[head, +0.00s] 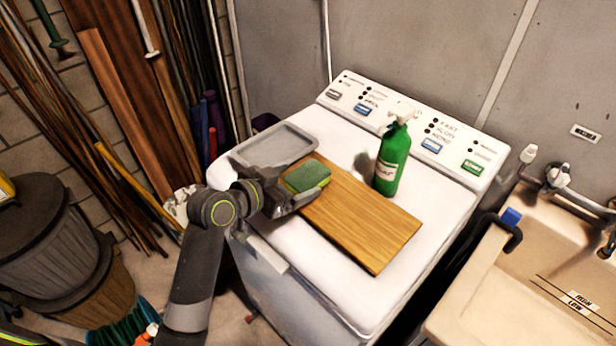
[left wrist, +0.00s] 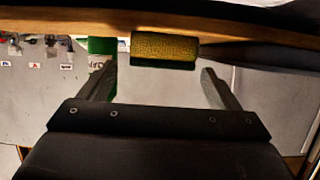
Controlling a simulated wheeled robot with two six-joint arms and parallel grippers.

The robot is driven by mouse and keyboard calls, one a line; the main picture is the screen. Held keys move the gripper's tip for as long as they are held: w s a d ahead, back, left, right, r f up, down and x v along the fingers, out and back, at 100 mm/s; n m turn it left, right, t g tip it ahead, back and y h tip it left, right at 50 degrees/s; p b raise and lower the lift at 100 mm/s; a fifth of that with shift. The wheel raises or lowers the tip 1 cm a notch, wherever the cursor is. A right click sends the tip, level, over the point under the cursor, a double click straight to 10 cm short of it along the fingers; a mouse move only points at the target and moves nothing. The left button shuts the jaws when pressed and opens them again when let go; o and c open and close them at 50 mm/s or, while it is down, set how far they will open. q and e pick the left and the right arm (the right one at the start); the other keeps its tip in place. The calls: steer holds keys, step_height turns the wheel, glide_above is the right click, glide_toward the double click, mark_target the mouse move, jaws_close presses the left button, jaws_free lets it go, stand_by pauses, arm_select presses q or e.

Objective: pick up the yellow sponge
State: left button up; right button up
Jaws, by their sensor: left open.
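The yellow sponge (head: 307,177) has a green top and lies on the left end of a wooden board (head: 362,222) on the white machine. In the left wrist view, the yellow face of the sponge (left wrist: 165,49) shows between the fingers' lines, just beyond their tips. My left gripper (head: 297,190) is open, low beside the sponge on its near left side. In the left wrist view the gap of the left gripper (left wrist: 159,74) is empty. My right gripper is not in view.
A green bottle (head: 392,158) stands behind the board. The white machine top (head: 312,262) is clear in front of the board. A sink (head: 540,275) is at the right.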

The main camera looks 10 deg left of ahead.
mark_target(306, 176)
arm_select(q)
steer(key=p+x, duration=0.1)
steer(key=x, duration=0.2)
steer(key=shift+w+d+f, duration=0.1)
steer(key=shift+w, duration=0.25)
steer(key=shift+w+d+f, duration=0.3)
steer(key=shift+w+d, duration=0.05)
steer(key=shift+w, duration=0.1)
steer(key=c, duration=1.1)
steer(key=shift+o, duration=0.2)
